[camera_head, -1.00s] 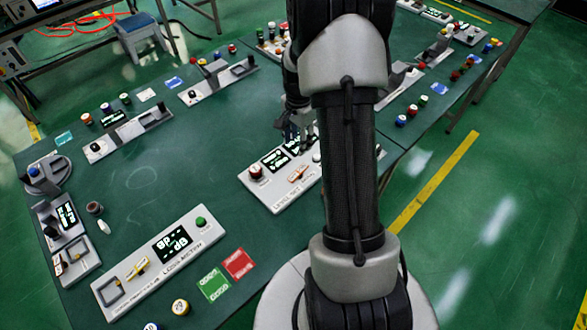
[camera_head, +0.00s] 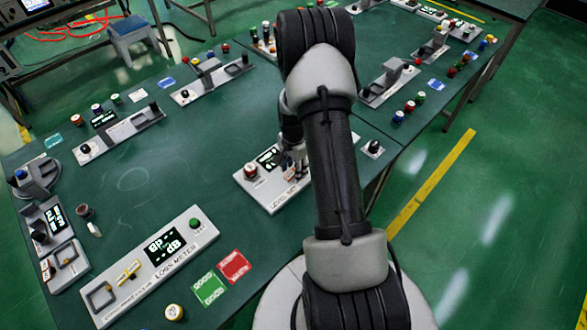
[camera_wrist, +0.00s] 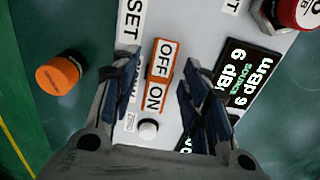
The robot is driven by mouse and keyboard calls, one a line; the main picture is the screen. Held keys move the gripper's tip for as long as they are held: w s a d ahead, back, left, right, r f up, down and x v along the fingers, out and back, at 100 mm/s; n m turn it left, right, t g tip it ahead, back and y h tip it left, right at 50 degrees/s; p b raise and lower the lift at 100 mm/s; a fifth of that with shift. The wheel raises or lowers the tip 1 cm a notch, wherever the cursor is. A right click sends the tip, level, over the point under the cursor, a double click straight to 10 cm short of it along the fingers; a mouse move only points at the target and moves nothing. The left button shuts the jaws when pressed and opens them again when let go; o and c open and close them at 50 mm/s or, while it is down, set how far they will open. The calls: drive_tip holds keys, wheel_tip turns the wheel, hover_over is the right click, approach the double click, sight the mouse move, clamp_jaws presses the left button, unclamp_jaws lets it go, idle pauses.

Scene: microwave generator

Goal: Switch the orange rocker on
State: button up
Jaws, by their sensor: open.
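The orange rocker (camera_wrist: 161,76) shows in the wrist view as an orange-framed white switch marked OFF and ON, on a light grey panel (camera_wrist: 205,25). My gripper (camera_wrist: 163,62) is open, with one finger on either side of the rocker. I cannot tell whether the fingers touch the panel. Which end of the rocker is pressed in is not clear. In the head view, the panel (camera_head: 247,182) lies on the green table, and my gripper (camera_head: 292,168) is over it. My arm hides part of the panel, and the rocker is hard to make out there.
A dark display (camera_wrist: 245,75) and a red knob (camera_wrist: 300,10) sit right of the rocker. A loose orange cap (camera_wrist: 60,75) is at left. The loss meter panel (camera_head: 150,265) lies at front left.

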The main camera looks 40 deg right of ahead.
clamp_jaws()
idle(0.5)
drive_tip(key=shift+d+y+p, duration=0.15)
drive_tip(key=shift+y+p, duration=0.15)
drive_tip(key=shift+y, duration=0.1)
drive_tip(key=shift+d+f+y, duration=0.1)
drive_tip(key=shift+d+y, duration=0.15)
drive_tip(key=shift+y, duration=0.65)
drive_tip(key=shift+d+y+b, duration=0.15)
drive_tip(key=shift+y+b, duration=0.75)
drive_tip(key=shift+y, duration=0.5)
